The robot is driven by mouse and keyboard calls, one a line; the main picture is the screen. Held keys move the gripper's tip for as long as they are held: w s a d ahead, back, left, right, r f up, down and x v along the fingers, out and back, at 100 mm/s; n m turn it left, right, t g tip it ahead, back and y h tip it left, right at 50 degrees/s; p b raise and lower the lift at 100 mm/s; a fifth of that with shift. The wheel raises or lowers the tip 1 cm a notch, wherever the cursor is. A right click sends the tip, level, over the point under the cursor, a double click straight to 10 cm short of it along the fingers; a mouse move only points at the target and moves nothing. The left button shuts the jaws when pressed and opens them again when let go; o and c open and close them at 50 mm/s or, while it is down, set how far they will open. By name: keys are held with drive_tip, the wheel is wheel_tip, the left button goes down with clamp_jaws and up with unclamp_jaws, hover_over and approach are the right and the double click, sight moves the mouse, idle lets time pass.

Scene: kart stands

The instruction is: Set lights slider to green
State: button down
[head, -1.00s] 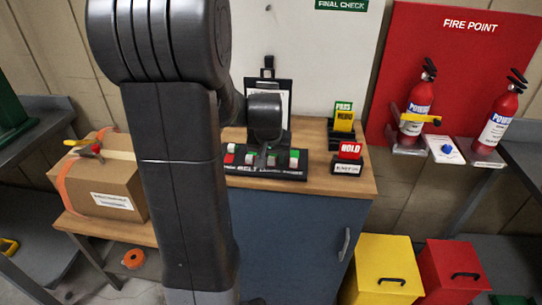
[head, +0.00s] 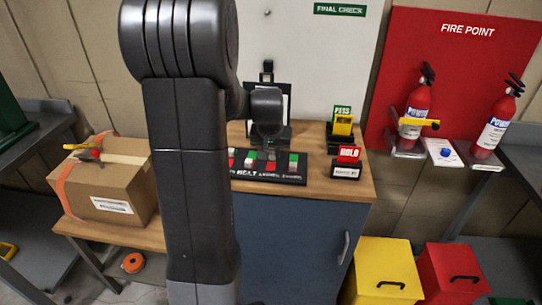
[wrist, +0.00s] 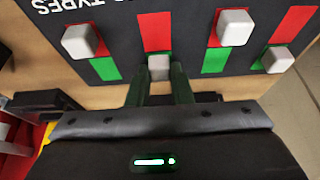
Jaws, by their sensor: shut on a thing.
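A black panel (head: 300,178) with several sliders lies on the wooden cabinet top. In the wrist view each slider has a pale knob on a red and green strip. My gripper (wrist: 159,84) is shut on one pale slider knob (wrist: 158,67), with a dark finger on either side. I cannot read which label belongs to this slider. In the head view my gripper (head: 268,143) is mostly hidden by my wrist.
Neighbouring knobs (wrist: 235,27) stand close on both sides of my gripper. A cardboard box (head: 105,190) lies to the left.

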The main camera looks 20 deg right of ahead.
drive_tip(key=shift+w+d+r, duration=0.1)
drive_tip(key=shift+w, duration=0.05)
drive_tip(key=c, duration=1.3)
unclamp_jaws()
drive_tip(key=v, duration=1.3)
drive_tip(key=shift+r, duration=0.3)
drive_tip(key=x, duration=1.3)
drive_tip(key=shift+f, duration=0.45)
drive_tip(key=shift+s+a+r, duration=0.1)
drive_tip(key=shift+s+a, duration=0.25)
drive_tip(key=shift+s, duration=0.15)
